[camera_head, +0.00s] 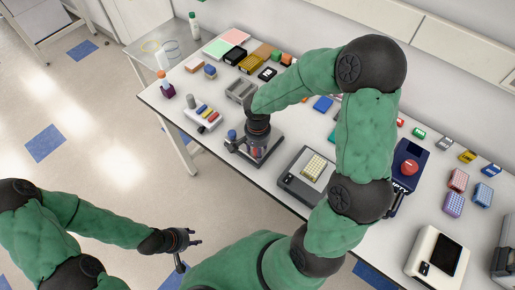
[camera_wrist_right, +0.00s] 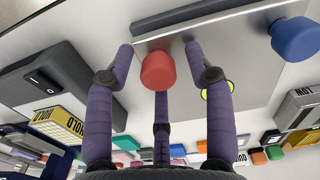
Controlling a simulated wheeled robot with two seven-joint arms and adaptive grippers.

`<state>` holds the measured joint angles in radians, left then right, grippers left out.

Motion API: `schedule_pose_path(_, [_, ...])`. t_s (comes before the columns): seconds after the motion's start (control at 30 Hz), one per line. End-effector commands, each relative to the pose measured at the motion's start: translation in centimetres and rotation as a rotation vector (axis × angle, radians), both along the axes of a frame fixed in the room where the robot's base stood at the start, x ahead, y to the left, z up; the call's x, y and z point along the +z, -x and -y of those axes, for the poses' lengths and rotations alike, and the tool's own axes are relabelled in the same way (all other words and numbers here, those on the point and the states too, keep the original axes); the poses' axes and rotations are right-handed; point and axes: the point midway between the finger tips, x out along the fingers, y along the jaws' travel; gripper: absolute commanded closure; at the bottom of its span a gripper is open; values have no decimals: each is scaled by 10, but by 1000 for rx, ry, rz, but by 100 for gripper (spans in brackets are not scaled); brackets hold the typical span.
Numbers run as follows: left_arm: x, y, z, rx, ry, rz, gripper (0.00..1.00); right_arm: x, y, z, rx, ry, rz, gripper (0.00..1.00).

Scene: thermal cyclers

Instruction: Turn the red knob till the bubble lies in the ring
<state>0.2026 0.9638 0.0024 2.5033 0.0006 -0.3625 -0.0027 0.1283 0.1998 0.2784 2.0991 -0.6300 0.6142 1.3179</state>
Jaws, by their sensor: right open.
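The red knob (camera_wrist_right: 158,70) stands on a grey metal plate (camera_wrist_right: 258,88); in the head view the plate (camera_head: 272,139) lies near the table's front edge. My right gripper (camera_wrist_right: 159,62) is open, its purple fingers spread around the red knob without visibly closing on it. In the head view my right gripper (camera_head: 258,142) hangs over the plate and largely hides the knob. A yellow-green round level (camera_wrist_right: 218,91) is partly hidden behind the right-hand finger; its bubble and ring cannot be made out. My left gripper (camera_head: 190,255) is open and empty, off the table over the floor.
A blue knob (camera_wrist_right: 295,38) stands on the same plate; it also shows in the head view (camera_head: 232,134). A thermal cycler (camera_head: 309,170) stands right of the plate, a pipette rack (camera_head: 203,113) left. Racks and boxes crowd behind. Floor in front is free.

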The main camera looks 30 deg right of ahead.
Motion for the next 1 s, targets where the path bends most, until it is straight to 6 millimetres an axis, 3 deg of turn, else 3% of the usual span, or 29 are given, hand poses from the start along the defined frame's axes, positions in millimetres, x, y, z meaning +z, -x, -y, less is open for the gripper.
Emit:
schedule_pose_path(0.03, [0, 0, 0, 0, 0, 0, 60, 0, 0, 0, 0, 0, 0, 46])
schedule_pose_path(0.2, [0, 0, 0, 0, 0, 0, 60, 0, 0, 0, 0, -1, 1, 94])
schedule_pose_path(0.23, [0, 0, 0, 0, 0, 0, 60, 0, 0, 0, 0, -1, 1, 100])
schedule_pose_path(0.67, [-1, 0, 0, 0, 0, 0, 60, 1, -2, 1, 39, 1, 5, 100])
schedule_pose_path(1.0, [-2, 0, 0, 0, 0, 0, 60, 2, -3, 0, 260, 2, 7, 100])
